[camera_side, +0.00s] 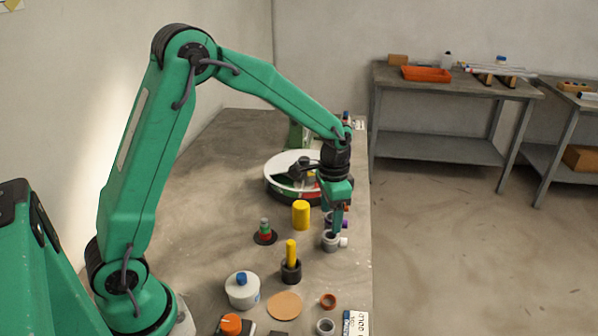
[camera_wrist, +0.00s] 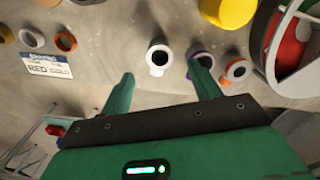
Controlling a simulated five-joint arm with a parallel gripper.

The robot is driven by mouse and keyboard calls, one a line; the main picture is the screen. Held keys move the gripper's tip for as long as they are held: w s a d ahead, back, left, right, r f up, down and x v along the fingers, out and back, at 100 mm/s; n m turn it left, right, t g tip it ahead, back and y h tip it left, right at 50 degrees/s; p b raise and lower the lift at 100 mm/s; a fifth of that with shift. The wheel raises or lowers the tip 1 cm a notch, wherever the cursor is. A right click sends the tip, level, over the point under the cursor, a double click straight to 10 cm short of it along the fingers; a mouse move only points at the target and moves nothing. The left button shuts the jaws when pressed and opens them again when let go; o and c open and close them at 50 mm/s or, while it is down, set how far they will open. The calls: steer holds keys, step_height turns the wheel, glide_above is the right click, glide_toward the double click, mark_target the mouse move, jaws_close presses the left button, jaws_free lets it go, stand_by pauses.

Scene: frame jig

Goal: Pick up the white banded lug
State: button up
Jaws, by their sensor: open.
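The white banded lug is a grey ring with a dark hole and a white tab (camera_side: 343,242), near the bench's right edge in the side view. In the wrist view the white banded lug (camera_wrist: 158,71) lies just beyond the fingertips, roughly between them. My gripper (camera_side: 337,231) points down over it with fingers spread. In the wrist view my gripper (camera_wrist: 161,70) has nothing between its fingers. Its right fingertip overlaps a ring with a purple tab (camera_wrist: 203,55). Whether a finger touches either ring cannot be told.
A ring with an orange tab (camera_wrist: 237,71) lies close on the right. A yellow cylinder (camera_side: 301,215) and a black holder with a yellow pin (camera_side: 291,270) stand left of the lug. A round divided tray (camera_side: 270,187) is behind. Loose rings lie toward the front.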

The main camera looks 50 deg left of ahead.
mark_target(331, 237)
steer(key=shift+w+d+f, duration=0.1)
steer(key=shift+f, duration=2)
steer(key=shift+w+d+f, duration=0.1)
steer(key=shift+f, duration=1.95)
steer(key=c, duration=1.1)
steer(key=shift+r, duration=0.15)
